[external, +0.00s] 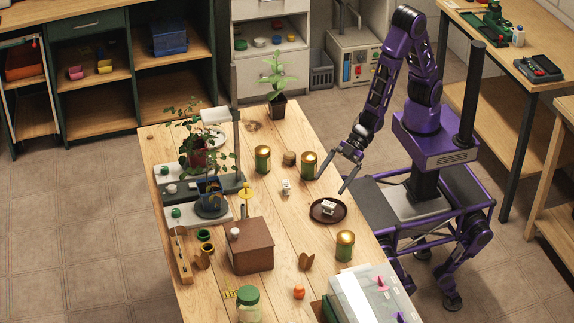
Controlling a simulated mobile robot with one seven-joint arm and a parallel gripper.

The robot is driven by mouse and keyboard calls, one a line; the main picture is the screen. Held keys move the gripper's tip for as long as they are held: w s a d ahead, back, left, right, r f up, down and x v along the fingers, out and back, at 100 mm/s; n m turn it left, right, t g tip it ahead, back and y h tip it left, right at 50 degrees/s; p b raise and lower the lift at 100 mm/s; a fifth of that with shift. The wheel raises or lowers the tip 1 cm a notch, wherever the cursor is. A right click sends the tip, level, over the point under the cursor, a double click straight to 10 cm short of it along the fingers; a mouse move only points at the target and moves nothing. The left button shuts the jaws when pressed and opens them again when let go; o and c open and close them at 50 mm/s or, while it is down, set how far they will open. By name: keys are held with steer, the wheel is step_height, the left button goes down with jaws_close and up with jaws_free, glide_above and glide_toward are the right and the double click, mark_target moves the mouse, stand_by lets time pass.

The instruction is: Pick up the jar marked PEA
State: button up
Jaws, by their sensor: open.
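Three similar green jars with gold lids stand upright on the wooden table (222,127). One jar (263,160) is near the far middle, one jar (308,166) is close to its right, and one jar (344,247) is nearer the front right. Their markings are too small to read, so I cannot tell which is PEA. My gripper (330,185) is open and empty at the table's right edge. Its fingers point down-left, just right of the jar in the far pair's right place. They appear apart from it, but the depth is uncertain.
A dark round dish (315,214) holding a small pale block lies just below my gripper. A brown box (250,255), a pale jar with a green lid (248,305) and a clear-lidded case (362,290) stand toward the front. Potted plants crowd the far left.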

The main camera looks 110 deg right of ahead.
steer(key=s+a+n+y, duration=0.1)
steer(key=s+a+y, duration=0.4)
steer(key=a, duration=0.7)
glide_toward(341, 249)
steer(key=shift+h, duration=0.3)
steer(key=x, duration=0.5)
steer(key=shift+a+r, duration=0.2)
steer(key=shift+r, duration=0.2)
steer(key=shift+f+x, duration=0.2)
steer(key=shift+x, duration=2.45)
steer(key=shift+s, duration=0.1)
steer(key=c, duration=1.5)
